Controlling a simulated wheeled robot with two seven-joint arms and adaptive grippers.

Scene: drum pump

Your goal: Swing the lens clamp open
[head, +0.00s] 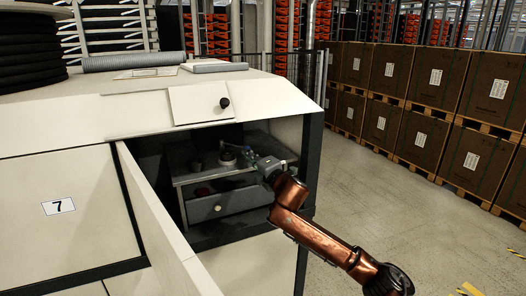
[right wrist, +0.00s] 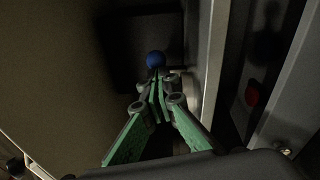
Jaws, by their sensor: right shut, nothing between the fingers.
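Inside the open bay of the white machine, a round grey metal fitting (head: 228,157) stands on a grey shelf unit. It may be the lens clamp, but it is too small to tell its state. My right gripper (head: 250,155) reaches into the bay from the right, with its tips close to this fitting. In the right wrist view, the green-padded fingers (right wrist: 157,88) are shut with nothing between them. A blue ball knob (right wrist: 155,59) shows just beyond the tips; contact is unclear. My left gripper is not in view.
A drawer (head: 215,207) sits below the fitting. An open door panel (head: 160,225) stands left of the bay, and a dark post bounds its right side. A red knob (right wrist: 252,94) is at right in the wrist view. Boxes on pallets (head: 430,85) stand farther right.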

